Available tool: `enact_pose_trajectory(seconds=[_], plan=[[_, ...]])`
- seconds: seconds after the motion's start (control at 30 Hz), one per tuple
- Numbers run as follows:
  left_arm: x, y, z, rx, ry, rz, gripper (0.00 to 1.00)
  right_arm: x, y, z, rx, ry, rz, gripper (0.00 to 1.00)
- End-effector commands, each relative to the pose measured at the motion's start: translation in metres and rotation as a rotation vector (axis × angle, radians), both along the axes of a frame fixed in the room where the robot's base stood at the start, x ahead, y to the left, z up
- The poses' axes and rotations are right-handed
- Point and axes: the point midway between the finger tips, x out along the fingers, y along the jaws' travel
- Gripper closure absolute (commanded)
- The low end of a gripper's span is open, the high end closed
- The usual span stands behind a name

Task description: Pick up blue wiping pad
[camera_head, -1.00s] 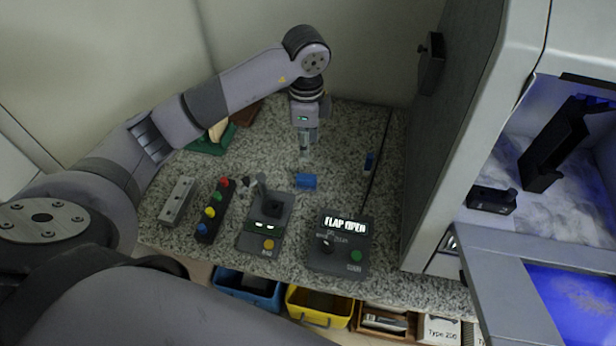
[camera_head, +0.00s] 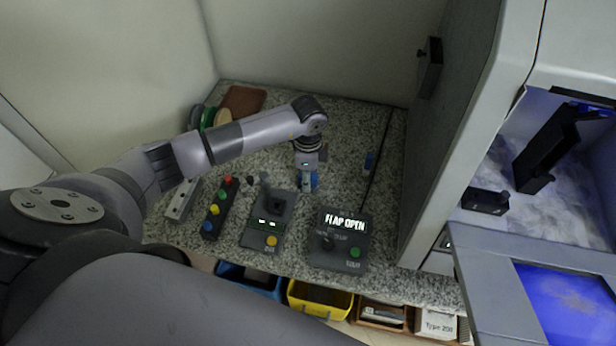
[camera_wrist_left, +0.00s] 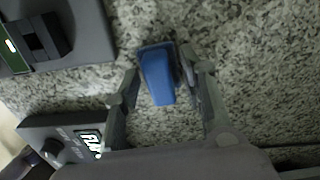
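The blue wiping pad (camera_wrist_left: 157,78) lies on the speckled counter, between the two open fingers of my left gripper (camera_wrist_left: 165,85) in the left wrist view. A gap shows on the pad's left side; the right finger is close to it, and I cannot tell whether it touches. In the head view my left gripper (camera_head: 306,186) points down over the pad, and only a bit of the blue pad (camera_head: 314,180) shows beside the fingers. My right gripper is not in view.
Close in front stand a joystick box (camera_head: 270,220) and a "FLAP OPEN" control box (camera_head: 339,240). A strip of coloured buttons (camera_head: 220,208) is to the left. A grey cabinet (camera_head: 470,130) borders the right.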

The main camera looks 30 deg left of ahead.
Motion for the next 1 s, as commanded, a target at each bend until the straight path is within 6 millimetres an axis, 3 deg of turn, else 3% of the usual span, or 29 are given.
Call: enact_pose_trajectory(seconds=[0.2, 0.7, 1.0], plan=[[0.0001, -0.0002, -0.0014, 0.0, -0.001, 0.0, 0.62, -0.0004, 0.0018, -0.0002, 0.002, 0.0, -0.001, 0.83], [0.0003, -0.0001, -0.0008, -0.001, -0.001, 0.0, 0.94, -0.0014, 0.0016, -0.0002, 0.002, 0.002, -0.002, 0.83], [0.0006, -0.0002, 0.0017, -0.001, -0.001, 0.0, 0.95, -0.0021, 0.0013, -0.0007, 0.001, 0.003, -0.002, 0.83]])
